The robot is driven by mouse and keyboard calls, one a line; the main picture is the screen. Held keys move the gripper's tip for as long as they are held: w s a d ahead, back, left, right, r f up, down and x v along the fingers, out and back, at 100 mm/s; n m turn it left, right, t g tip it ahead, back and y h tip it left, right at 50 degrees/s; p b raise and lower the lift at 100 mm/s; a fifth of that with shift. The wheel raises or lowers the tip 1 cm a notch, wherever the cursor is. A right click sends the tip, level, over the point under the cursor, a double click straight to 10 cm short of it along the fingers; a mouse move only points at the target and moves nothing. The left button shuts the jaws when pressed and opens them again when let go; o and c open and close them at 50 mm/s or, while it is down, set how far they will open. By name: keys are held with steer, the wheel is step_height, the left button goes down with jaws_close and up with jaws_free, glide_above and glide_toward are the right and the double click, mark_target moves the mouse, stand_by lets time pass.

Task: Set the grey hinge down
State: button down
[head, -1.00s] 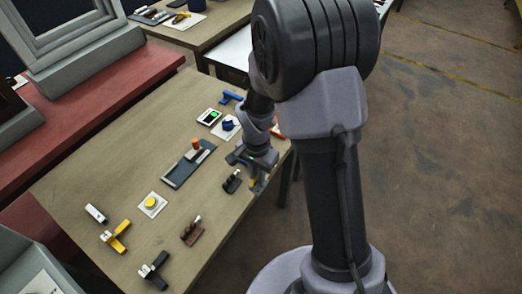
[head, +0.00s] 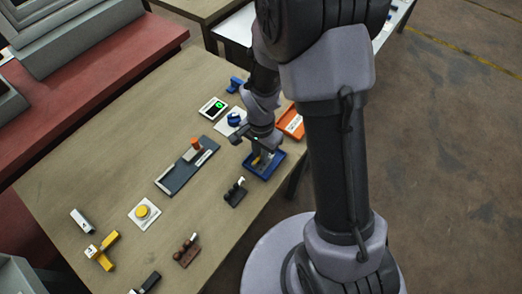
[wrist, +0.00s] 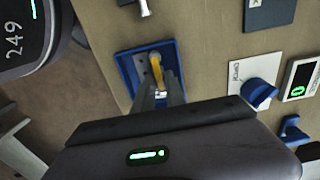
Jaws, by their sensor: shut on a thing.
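My gripper (wrist: 161,93) points down over a blue tray (wrist: 127,75) and is shut on a small grey piece with dark holes, which appears to be the grey hinge (wrist: 143,69). A yellow strip shows beside it between the fingers, and the fingers hide part of the hinge. In the head view my gripper (head: 258,160) is at the blue tray (head: 268,176), near the table's right edge. The hinge is within the tray's outline in the wrist view. I cannot tell whether it touches the tray floor.
An orange tray (head: 291,124) lies behind the blue one. A black piece with a light lever (head: 235,193) sits just in front-left. A blue knob on a white plate (head: 235,118), a green-lit display (head: 213,109) and a dark slider plate (head: 186,172) are nearby.

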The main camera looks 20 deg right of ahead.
steer(key=c, duration=1.7)
jaws_free()
steer(key=shift+w+f, duration=0.1)
step_height(320, 180, up, 21)
steer(key=s+n+t+p, duration=0.1)
steer(key=t+p, duration=0.1)
steer(key=p, duration=0.4)
steer(key=s+a+r+n+t, duration=0.1)
steer(key=s+r, duration=0.3)
steer(key=s+a+r+n+t+y, duration=0.1)
steer(key=s+r+n, duration=0.1)
steer(key=s+r, duration=0.2)
steer(key=s+a+r+n+t+y, duration=0.1)
steer(key=s+r+n, duration=0.1)
steer(key=s+r, duration=0.2)
steer(key=shift+s+r+t, duration=0.2)
steer(key=shift+s+t, duration=0.15)
steer(key=shift+t, duration=0.05)
